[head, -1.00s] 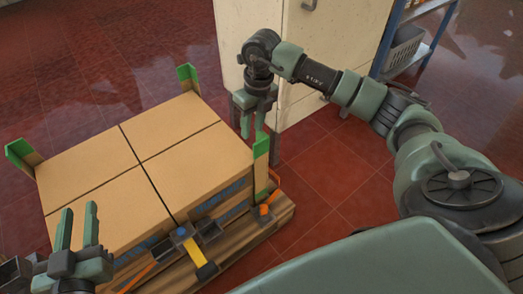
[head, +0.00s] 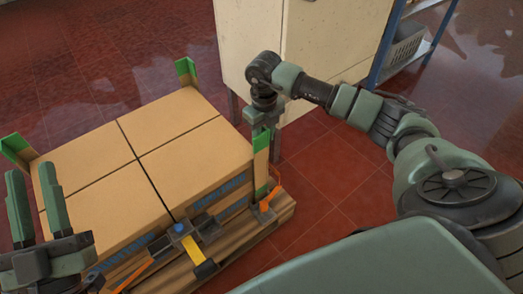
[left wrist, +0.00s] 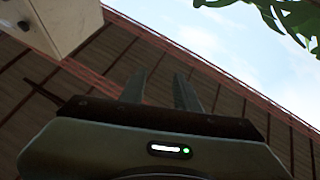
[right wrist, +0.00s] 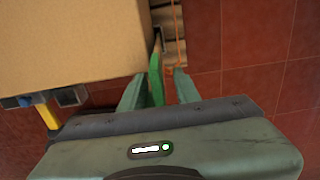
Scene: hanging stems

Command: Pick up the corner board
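The near right corner board (head: 261,168), tan with a green top, stands upright at the corner of the stacked cartons (head: 150,160). My right gripper (head: 267,133) is at its top, pointing down. In the right wrist view the corner board's green end (right wrist: 155,78) lies between the two open fingers of my right gripper (right wrist: 158,90), with a gap on the right side. Two more green-topped corner boards stand at the far corner (head: 187,74) and left corner (head: 18,152). My left gripper (head: 36,205) is open and empty, fingers up, left of the cartons.
The cartons sit on a wooden pallet (head: 235,240). A strap tensioner with a yellow handle (head: 194,250) and orange straps are at its front. A cream cabinet (head: 300,40) stands behind my right arm. Red tiled floor (head: 330,170) is free to the right.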

